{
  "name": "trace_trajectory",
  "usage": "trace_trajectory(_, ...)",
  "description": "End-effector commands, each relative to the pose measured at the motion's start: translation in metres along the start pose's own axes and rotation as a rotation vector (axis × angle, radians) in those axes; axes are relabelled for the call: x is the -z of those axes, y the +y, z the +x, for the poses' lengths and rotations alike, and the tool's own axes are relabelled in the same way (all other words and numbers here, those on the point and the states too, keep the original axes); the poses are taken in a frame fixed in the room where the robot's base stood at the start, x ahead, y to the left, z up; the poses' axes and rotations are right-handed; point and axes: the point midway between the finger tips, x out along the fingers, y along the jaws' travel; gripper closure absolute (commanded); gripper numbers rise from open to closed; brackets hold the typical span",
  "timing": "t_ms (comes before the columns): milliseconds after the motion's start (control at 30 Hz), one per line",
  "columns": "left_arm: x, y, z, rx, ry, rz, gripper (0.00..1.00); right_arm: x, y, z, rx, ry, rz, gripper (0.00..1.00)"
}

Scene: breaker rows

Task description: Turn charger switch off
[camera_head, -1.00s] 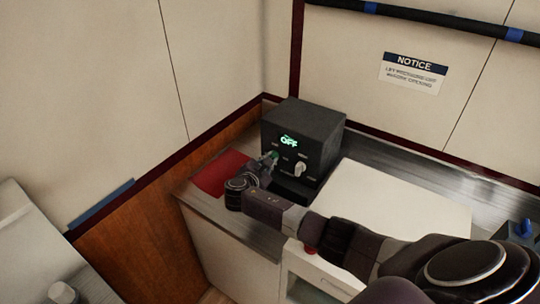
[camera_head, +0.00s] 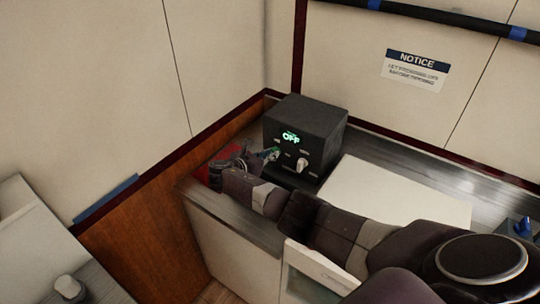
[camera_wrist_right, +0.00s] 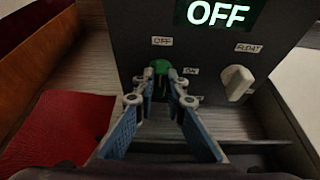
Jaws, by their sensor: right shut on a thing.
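The black charger box (camera_head: 304,134) stands on the counter in the corner. Its display (camera_head: 290,136) reads OFF in green; the display (camera_wrist_right: 217,13) also shows in the right wrist view. A green switch (camera_wrist_right: 160,66) sits on its front, with an OFF label above and an ON label at its right. My right gripper (camera_wrist_right: 162,82) has its fingertips closed in on both sides of the green switch. In the head view my right gripper (camera_head: 264,157) reaches the front of the box from the left. My left gripper is not in view.
A white knob (camera_wrist_right: 236,82) by the FLOAT label is at the right of the switch. A red mat (camera_wrist_right: 62,130) lies on the counter at the left. A white panel (camera_head: 395,190) covers the counter at the right. A wall stands close at the left.

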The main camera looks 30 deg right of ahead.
Motion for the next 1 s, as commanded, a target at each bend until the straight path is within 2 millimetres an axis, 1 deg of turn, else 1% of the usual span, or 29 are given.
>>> trace_trajectory(33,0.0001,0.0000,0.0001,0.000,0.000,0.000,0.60,-0.0073,-0.0004,0.0029,0.003,-0.013,-0.003,1.00)
trace_trajectory(433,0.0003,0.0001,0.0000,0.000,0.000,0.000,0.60,-0.0081,-0.0003,0.0030,0.005,-0.014,-0.008,1.00)
trace_trajectory(467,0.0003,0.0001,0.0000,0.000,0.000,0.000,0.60,-0.0081,-0.0003,0.0030,0.005,-0.014,-0.007,0.85)
trace_trajectory(600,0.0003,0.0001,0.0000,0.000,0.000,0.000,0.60,-0.0078,-0.0004,0.0029,0.005,-0.013,-0.007,0.71)
trace_trajectory(1000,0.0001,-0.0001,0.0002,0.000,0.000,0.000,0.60,-0.0029,-0.0003,0.0014,0.004,-0.005,-0.008,0.71)
